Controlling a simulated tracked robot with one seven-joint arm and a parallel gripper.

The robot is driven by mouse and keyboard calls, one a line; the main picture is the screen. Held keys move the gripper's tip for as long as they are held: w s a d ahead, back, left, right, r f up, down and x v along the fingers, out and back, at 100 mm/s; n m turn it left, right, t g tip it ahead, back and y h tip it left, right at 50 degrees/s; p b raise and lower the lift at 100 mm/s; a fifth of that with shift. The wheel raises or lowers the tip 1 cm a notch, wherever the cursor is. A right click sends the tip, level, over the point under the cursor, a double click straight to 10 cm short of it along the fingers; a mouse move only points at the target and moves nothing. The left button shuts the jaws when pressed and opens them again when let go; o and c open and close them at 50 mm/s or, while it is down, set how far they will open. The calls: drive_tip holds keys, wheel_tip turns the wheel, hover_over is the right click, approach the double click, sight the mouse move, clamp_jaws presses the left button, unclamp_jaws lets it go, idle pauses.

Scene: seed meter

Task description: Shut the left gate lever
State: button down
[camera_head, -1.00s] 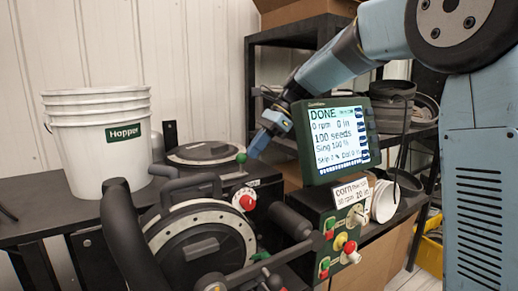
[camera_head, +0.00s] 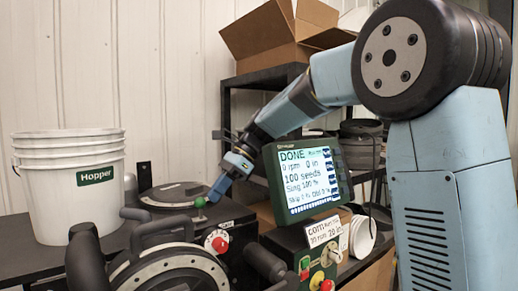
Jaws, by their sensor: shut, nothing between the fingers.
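A green ball knob (camera_head: 199,202) stands on a short stem on the black seed meter, right of the white hopper bucket. I take it for the left gate lever; the rest of the lever is small and hard to make out. My gripper (camera_head: 215,193) is shut and empty. It points down and to the left, with its tip just right of the green knob, very close to it. I cannot tell whether they touch.
The white hopper bucket (camera_head: 70,186) stands at the left. A monitor (camera_head: 308,178) reading "DONE" is right of my gripper. A red knob (camera_head: 217,241) and round black meter housing (camera_head: 170,272) are in front. An open cardboard box (camera_head: 278,35) sits on the shelf behind.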

drive_tip(key=d, duration=0.1)
drive_tip(key=w+d, duration=0.1)
drive_tip(key=d+r, duration=0.1)
drive_tip(key=shift+w+d, duration=0.15)
drive_tip(key=shift+w, duration=0.15)
drive_tip(key=v, duration=1.9)
drive_tip(key=shift+r, duration=0.3)
